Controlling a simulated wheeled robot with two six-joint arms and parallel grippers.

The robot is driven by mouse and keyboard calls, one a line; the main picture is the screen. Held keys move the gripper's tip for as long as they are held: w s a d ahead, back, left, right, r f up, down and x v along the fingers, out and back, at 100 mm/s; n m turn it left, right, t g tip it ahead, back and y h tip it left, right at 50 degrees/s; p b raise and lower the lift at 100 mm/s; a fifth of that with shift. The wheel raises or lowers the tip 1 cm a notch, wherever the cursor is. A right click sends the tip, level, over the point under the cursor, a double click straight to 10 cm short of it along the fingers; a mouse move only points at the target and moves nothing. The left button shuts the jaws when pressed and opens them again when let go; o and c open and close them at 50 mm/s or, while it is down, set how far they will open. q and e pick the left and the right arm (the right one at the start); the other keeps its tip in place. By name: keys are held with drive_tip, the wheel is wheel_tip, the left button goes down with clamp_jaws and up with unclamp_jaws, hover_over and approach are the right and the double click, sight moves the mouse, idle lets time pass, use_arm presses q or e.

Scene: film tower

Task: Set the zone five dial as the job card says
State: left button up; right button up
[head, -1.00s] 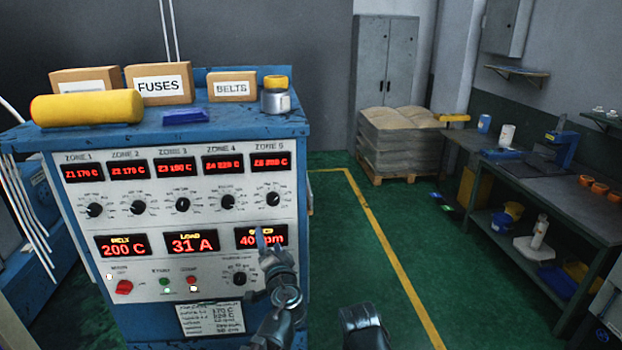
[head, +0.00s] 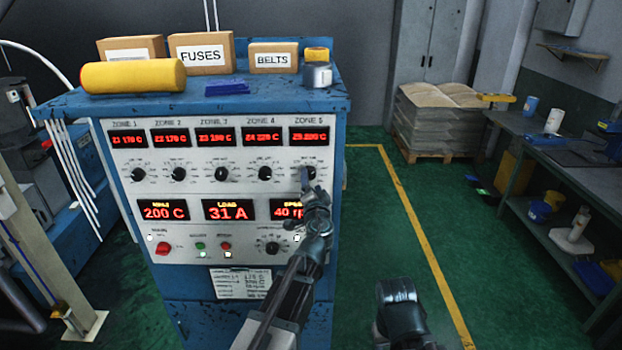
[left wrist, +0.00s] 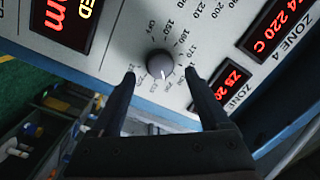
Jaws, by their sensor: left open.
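The zone five dial (head: 310,172) is a dark round knob at the right end of the dial row on the blue control cabinet. Its red display (head: 308,135) above seems to read 220 C, but the digits are blurred. My left gripper (head: 305,182) is open right in front of this dial. In the left wrist view the knob (left wrist: 159,64) lies between the two spread fingertips, with a gap on both sides. The job card (head: 240,283) hangs low on the cabinet front; its text is too small to read. My right gripper (head: 400,310) is low in front, its jaws unclear.
A yellow roll (head: 133,76), a fuses box (head: 201,53), a belts box (head: 274,58) and a small can (head: 317,74) stand on top of the cabinet. Other dials sit left of zone five. Green floor with a yellow line (head: 420,230) is clear to the right.

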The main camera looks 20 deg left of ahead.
sight(311, 175)
use_arm(q)
drive_tip(key=shift+x, duration=1.55)
clamp_jaws()
